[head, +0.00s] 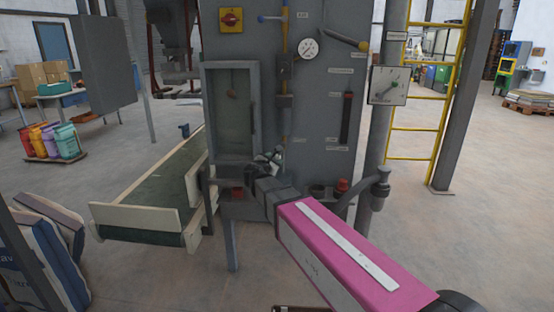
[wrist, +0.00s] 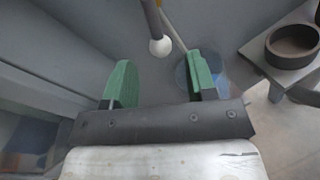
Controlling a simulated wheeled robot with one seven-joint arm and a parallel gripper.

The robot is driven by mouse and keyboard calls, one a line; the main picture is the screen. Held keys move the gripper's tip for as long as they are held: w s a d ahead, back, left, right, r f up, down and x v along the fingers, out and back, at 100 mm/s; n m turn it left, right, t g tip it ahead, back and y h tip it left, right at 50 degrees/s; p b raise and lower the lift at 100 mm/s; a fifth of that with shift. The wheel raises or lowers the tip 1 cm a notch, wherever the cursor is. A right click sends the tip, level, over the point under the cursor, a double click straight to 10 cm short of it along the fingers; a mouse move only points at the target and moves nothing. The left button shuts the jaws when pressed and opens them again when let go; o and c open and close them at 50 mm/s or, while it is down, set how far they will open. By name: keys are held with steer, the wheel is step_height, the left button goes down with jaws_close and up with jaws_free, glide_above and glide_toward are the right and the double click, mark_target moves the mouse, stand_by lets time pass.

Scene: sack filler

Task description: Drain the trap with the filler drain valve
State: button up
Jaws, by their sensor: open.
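My gripper (head: 268,158) reaches up to the lower front of the grey filler cabinet (head: 310,120). In the wrist view its two green fingers (wrist: 160,82) are apart, with nothing gripped. A grey rod with a white ball end (wrist: 159,47) hangs just beyond the gap between the fingers; I cannot tell whether it is the drain valve's handle. A bluish round bowl-like part (wrist: 188,75) shows partly behind the right finger; I cannot tell whether it is the trap. In the head view my gripper and arm hide this part of the cabinet, and its labels are too small to read.
A green conveyor (head: 160,190) with pale side boards lies left of the cabinet. A red knob (head: 341,185) and a grey elbow pipe (head: 380,190) sit right of my gripper. In the wrist view a dark round cup (wrist: 292,45) is at the right. Sacks (head: 45,250) lie front left.

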steer(key=v, duration=0.5)
steer(key=shift+s+a, duration=0.1)
steer(key=shift+s, duration=0.25)
